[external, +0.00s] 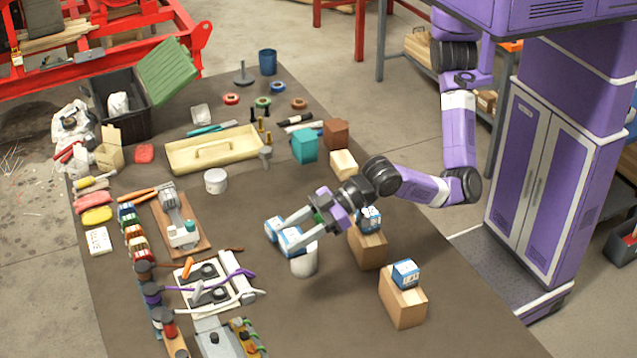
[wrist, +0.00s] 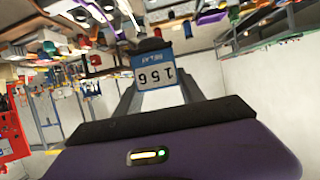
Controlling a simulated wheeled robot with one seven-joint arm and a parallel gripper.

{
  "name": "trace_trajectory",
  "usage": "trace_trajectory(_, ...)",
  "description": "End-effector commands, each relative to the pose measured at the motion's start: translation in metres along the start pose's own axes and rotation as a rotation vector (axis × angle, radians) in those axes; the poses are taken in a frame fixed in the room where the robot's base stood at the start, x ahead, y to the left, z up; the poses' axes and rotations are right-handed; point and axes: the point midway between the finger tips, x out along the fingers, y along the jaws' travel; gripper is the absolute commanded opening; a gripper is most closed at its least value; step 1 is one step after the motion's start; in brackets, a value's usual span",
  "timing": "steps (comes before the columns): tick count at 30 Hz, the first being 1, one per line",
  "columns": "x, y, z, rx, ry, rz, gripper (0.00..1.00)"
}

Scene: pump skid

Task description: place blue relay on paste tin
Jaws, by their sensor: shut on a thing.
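My gripper (external: 291,230) is at the table's middle, its fingers reaching left and down. It is shut on a blue-and-white relay (external: 291,241). In the wrist view the relay (wrist: 157,84) sits between the fingers, with "156" and smaller lettering upside down. The held relay appears at the upper left of a white tin (external: 304,262); I cannot tell whether it touches the lid. Another white tin (external: 215,181) stands further back left. No label is readable on either tin.
A blue-and-white piece (external: 274,229) shows just left of the fingers. Two similar relays sit on wooden blocks, one (external: 369,218) partly behind my arm, one (external: 405,273) at right. A cream toolbox tray (external: 214,150) lies behind. Clamps and cables (external: 212,285) crowd the left front.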

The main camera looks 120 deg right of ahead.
Motion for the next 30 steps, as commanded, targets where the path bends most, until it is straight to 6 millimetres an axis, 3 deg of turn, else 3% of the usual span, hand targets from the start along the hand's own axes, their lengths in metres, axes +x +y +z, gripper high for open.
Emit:
trace_trajectory(4, 0.005, 0.012, -0.004, 0.007, 0.001, 0.017, 0.00)
trace_trajectory(8, 0.018, 0.049, -0.010, 0.024, 0.001, 0.071, 0.00)
trace_trajectory(19, 0.054, 0.223, -0.045, 0.098, 0.026, 0.286, 0.00)
trace_trajectory(30, 0.049, 0.405, -0.064, 0.173, 0.040, 0.445, 0.00)
